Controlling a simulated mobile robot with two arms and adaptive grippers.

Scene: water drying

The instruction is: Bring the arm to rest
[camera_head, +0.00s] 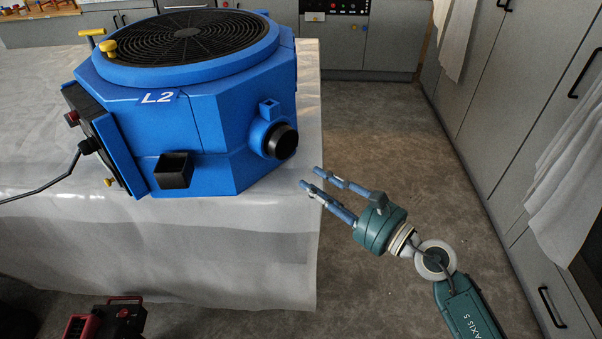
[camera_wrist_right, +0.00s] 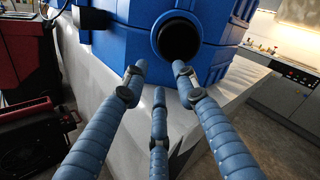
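My right gripper (camera_head: 309,177) is a teal hand with blue fingers, at the right edge of the table. It is open and empty, with its fingertips apart. In the right wrist view its fingers (camera_wrist_right: 158,80) are spread, with nothing between them, pointing at the blue machine's round black port. My right arm (camera_head: 466,305) comes in from the lower right. My left gripper is not in view.
A big blue machine (camera_head: 215,135) marked L2, with a fan grille on top, stands on a table covered in a pale sheet (camera_head: 240,270). Grey cabinets (camera_head: 500,110) with hanging cloths line the right. A red and black machine (camera_head: 105,322) stands on the floor. Floor right of the table is clear.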

